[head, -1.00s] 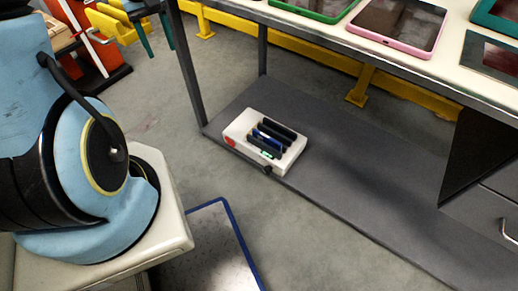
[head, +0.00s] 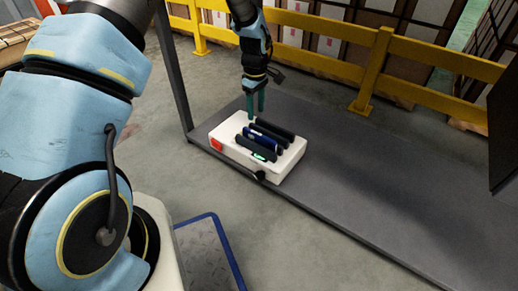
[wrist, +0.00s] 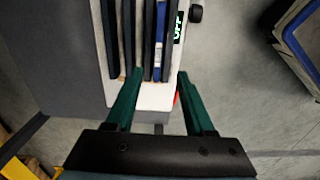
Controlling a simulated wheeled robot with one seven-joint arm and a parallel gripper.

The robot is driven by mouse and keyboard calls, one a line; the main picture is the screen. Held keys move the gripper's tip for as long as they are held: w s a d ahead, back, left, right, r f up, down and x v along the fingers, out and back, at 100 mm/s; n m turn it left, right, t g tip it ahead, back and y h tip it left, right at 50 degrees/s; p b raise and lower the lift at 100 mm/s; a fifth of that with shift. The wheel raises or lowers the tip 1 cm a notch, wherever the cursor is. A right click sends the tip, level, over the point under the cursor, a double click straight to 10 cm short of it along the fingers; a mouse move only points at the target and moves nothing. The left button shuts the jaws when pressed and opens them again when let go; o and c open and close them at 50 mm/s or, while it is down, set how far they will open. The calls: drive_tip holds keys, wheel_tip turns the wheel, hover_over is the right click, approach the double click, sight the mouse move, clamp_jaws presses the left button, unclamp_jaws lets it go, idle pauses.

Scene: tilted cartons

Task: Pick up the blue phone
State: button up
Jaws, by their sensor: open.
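My gripper (head: 255,105) points down just over the far side of the dock, jaws open and empty. In the wrist view its teal fingertips (wrist: 159,76) lie either side of the blue phone's line, near its end. I cannot tell the height left between fingertips and phone.
The grey shelf (head: 370,200) is clear to the right of the dock. A table leg (head: 176,75) stands left of the dock. A yellow rail (head: 440,60) runs behind. A blue-edged panel (head: 215,250) is at the bottom.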

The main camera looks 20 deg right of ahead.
sight(258, 134)
drive_tip(key=f+b, duration=0.1)
drive_tip(key=f, duration=0.2)
drive_tip(key=f+b, duration=0.2)
drive_tip(key=f, duration=0.2)
drive_tip(key=f+b, duration=0.1)
drive_tip(key=f, duration=0.3)
drive_tip(key=shift+s+d+f, duration=0.1)
drive_tip(key=shift+d+f, duration=0.15)
clamp_jaws()
drive_tip(key=shift+r, duration=0.1)
